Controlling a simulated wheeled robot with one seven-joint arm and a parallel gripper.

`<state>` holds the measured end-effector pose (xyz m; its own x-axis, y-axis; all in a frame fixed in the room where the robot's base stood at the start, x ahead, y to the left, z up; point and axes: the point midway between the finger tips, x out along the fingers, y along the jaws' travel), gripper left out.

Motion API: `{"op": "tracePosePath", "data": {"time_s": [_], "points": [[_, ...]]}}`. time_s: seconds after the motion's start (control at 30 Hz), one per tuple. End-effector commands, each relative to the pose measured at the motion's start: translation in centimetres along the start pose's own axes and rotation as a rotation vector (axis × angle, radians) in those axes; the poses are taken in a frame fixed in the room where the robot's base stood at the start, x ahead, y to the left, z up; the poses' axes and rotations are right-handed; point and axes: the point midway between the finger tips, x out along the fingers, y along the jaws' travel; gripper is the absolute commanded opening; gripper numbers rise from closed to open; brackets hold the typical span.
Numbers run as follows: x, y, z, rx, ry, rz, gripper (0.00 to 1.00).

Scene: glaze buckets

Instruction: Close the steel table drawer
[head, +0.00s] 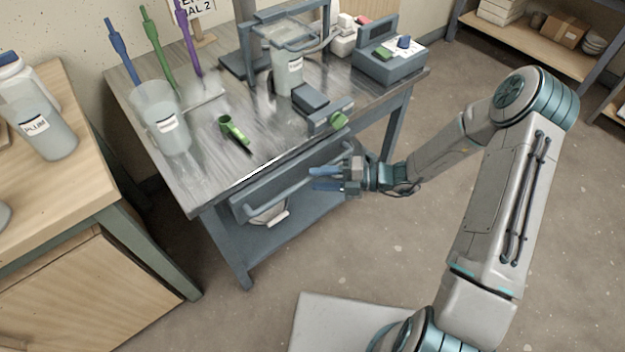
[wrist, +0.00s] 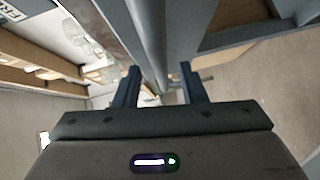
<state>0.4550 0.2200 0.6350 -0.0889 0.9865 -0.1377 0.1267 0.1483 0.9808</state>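The steel table (head: 205,120) has a grey drawer (head: 285,178) under its front edge, with a long bar handle (head: 290,186) across the front. The drawer front seems to stand close to the table edge; I cannot tell exactly how far out it is. My gripper (head: 313,178) is at the right part of the handle, its blue fingers apart and pointing at the drawer. In the wrist view, my gripper (wrist: 160,75) is open, and a grey bar (wrist: 157,45) lies lengthwise between the fingers. Whether the fingers touch it cannot be told.
A pale bowl (head: 270,212) sits below the drawer. A wooden cabinet (head: 85,285) is at left. Floor (head: 400,240) in front of the table is partly clear.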

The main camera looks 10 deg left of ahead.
Motion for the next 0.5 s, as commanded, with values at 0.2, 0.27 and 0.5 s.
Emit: {"op": "tracePosePath", "data": {"time_s": [0.2, 0.27, 0.5], "points": [[2.7, -0.1, 0.0, 0.000, -0.001, 0.000, 0.38], [3.0, 0.0, 0.0, 0.001, -0.002, 0.000, 0.38], [3.3, 0.0, 0.0, 0.000, -0.002, 0.000, 0.38]]}}
